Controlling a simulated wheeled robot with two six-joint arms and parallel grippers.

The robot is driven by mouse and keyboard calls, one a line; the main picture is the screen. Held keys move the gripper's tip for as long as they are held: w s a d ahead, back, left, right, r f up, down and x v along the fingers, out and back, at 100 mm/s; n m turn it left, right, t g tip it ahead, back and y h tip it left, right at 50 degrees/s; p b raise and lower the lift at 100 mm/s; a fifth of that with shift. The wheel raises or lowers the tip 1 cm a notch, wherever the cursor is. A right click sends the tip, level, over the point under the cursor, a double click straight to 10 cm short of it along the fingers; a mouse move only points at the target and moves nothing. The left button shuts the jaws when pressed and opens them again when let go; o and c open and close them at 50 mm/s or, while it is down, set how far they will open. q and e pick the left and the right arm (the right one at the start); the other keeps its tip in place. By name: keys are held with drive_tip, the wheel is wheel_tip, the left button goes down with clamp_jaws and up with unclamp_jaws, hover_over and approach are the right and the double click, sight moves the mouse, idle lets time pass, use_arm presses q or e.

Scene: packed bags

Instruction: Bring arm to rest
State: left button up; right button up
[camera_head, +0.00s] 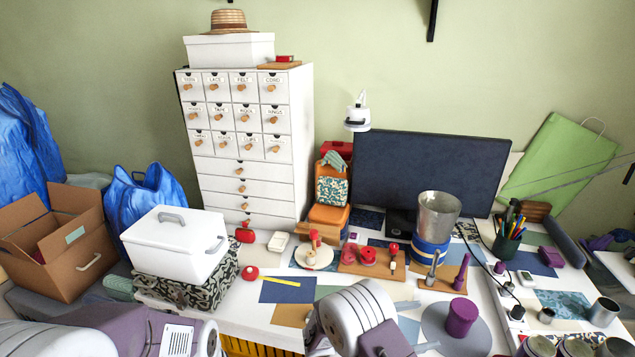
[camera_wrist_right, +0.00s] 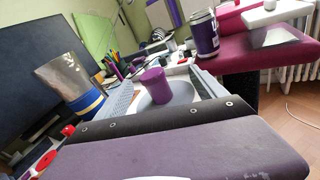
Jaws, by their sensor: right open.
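My right arm comes in at the bottom middle of the head view. My right gripper (camera_head: 422,326) points to the right, its two grey fingers spread with nothing between them. In the right wrist view the open gripper (camera_wrist_right: 163,92) faces a purple cup (camera_wrist_right: 154,86), which shows between and beyond the fingers. In the head view the purple cup (camera_head: 462,318) stands upright on a round grey mat (camera_head: 484,336), just right of the fingertips and seemingly apart from them. My left arm shows at the lower left; its gripper is out of view.
A metal container (camera_head: 438,215) with a blue band, a wooden board (camera_head: 372,268) with red items and a pen cup (camera_head: 508,238) stand behind the gripper. Several jars (camera_head: 575,347) line the bottom right. A white lidded box (camera_head: 175,245) stands at left.

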drive_tip(key=s+d+r+m+g+y+p, duration=0.25)
drive_tip(key=s+r+m+g+y, duration=0.2)
drive_tip(key=s, duration=0.25)
drive_tip(key=s+d+r+m+g+y+p, duration=0.25)
drive_tip(key=s+d+r+m, duration=0.2)
drive_tip(key=s, duration=0.25)
use_arm(q)
wheel_tip(320, 180, up, 6)
drive_tip(key=shift+s+a+r+p, duration=0.2)
drive_tip(key=shift+a+p, duration=0.15)
drive_tip(key=shift+p, duration=0.1)
use_arm(e)
drive_tip(key=a+f+m+t+y, duration=0.2)
drive_tip(key=a+m+y, duration=0.2)
drive_tip(key=a, duration=0.3)
drive_tip(key=s+a+f+m+t+y, duration=0.1)
drive_tip(key=a+f+m+t+y, duration=0.1)
drive_tip(key=a+m+y, duration=0.3)
drive_tip(key=shift+s+a+f+m+t+y, duration=0.25)
drive_tip(key=shift+a+t+y, duration=0.25)
drive_tip(key=shift+a, duration=0.4)
